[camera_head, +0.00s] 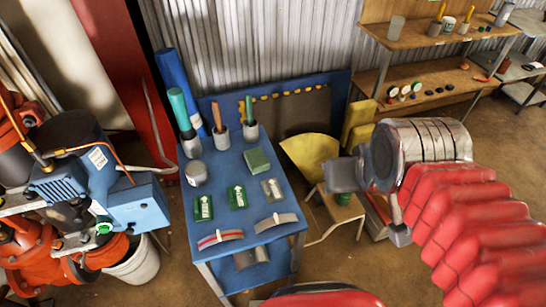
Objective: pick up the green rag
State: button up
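A green folded piece that looks like the green rag (257,160) lies flat on the blue table (222,220), toward its right edge and behind the small packs. My gripper (370,206) is on the right side of the view, at the end of my red-sleeved arm. It is to the right of the table and apart from the rag. Its two grey fingers look spread, with nothing seen between them. Nothing covers the rag.
Small green packs (237,197), a grey pack (271,188), strip-like tools (276,222) and a grey can (196,172) share the table. Cups with upright handles (220,134) stand at its back. A yellow chair (312,160) is right of it; blue machinery (138,207) is left.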

aim_at(257, 160)
jog(key=z, duration=0.3)
jog(key=k, duration=1.1)
jog(key=u, duration=1.3)
jog(key=i, duration=1)
jog(key=u, duration=0.05)
